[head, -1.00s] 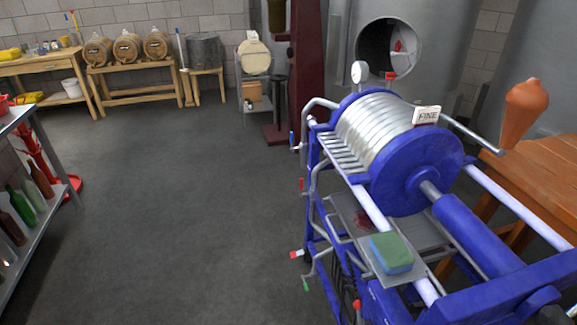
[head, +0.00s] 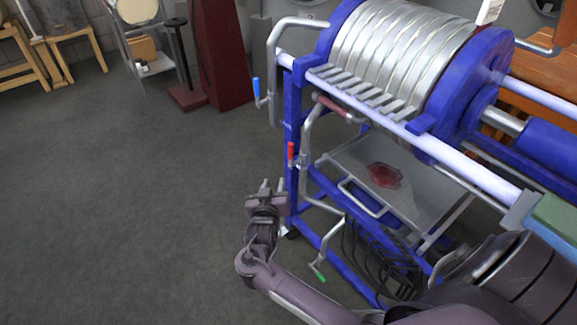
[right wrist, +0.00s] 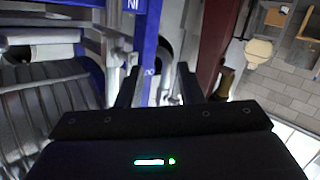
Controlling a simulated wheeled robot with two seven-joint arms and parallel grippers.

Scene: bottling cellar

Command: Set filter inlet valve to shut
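The blue-framed plate filter (head: 400,60) stands on the right. Small valves with coloured handles sit along its left side: a blue handle (head: 256,90), a red handle (head: 291,153) and a green handle (head: 318,271). Small white lettering marks the blue post; I cannot tell for sure which valve is the inlet. My right gripper (head: 272,186) is open and empty, just left of and below the red handle, apart from it in the picture. In the right wrist view its two fingers (right wrist: 157,85) stand apart, with the post and pale metal parts beyond. My left gripper is not in view.
A metal drip tray (head: 430,195) with a red stain lies under the plates. Dark hoses (head: 375,262) hang below it. A green sponge (head: 556,216) is at the right edge. A dark red stand (head: 222,55) is behind. The floor to the left is clear.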

